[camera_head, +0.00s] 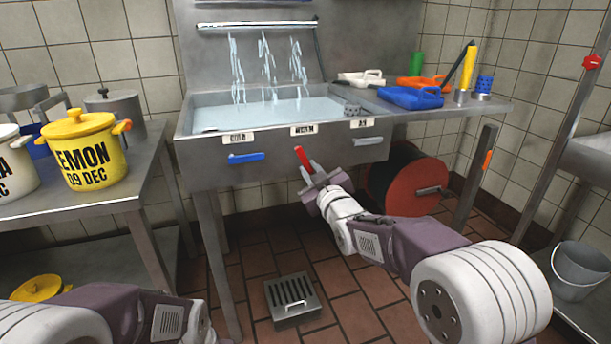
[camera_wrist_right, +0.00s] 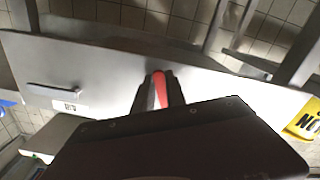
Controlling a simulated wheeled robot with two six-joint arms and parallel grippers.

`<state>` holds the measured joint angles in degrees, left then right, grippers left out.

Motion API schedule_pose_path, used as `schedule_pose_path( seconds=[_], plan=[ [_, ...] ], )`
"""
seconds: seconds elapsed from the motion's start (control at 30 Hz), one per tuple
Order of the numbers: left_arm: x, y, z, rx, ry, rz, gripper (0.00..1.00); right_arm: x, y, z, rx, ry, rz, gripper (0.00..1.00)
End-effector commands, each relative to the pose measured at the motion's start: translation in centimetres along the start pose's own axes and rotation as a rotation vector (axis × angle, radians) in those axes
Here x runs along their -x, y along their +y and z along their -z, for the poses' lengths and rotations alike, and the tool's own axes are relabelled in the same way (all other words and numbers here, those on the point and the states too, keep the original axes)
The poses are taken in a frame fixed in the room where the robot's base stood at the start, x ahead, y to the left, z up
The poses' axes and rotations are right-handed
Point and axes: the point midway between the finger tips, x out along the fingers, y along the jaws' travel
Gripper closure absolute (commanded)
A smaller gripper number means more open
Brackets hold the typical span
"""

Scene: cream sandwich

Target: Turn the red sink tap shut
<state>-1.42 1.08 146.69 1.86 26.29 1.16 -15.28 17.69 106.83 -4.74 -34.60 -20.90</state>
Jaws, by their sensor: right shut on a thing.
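The red sink tap (camera_head: 303,157) is a lever on the front of the steel sink (camera_head: 280,172), tilted steeply in the picture. My right gripper (camera_head: 311,170) is shut on the red lever; the lever's upper end shows above the fingers. In the right wrist view the red lever (camera_wrist_right: 159,85) sits between the two fingers of the right gripper (camera_wrist_right: 160,98). Water (camera_head: 267,65) falls in several streams from the bar above into the basin. My left arm shows at the bottom left, but its gripper is not in view.
A blue lever (camera_head: 246,157) lies level to the left of the red one, a grey lever (camera_head: 368,141) to its right. A red hose reel (camera_head: 407,185) stands under the right counter. A yellow pot (camera_head: 82,155) stands on the left table. A floor drain (camera_head: 292,298) lies below.

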Motion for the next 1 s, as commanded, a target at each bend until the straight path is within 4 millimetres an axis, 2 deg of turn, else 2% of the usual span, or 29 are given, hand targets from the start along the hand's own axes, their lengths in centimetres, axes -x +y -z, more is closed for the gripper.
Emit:
schedule_pose_path(
  seconds=[0.47, 1.0],
  plan=[
    [-0.1, 0.0, 0.0, 0.000, 0.000, 0.000, 0.34, 0.0, 2.5, 0.4, 0.453, -0.002, 0.001, 1.00],
    [-1.3, 0.0, -0.1, 0.000, 0.000, 0.000, 0.34, 0.0, 4.5, 2.1, 0.928, -0.001, 0.001, 1.00]
  ],
)
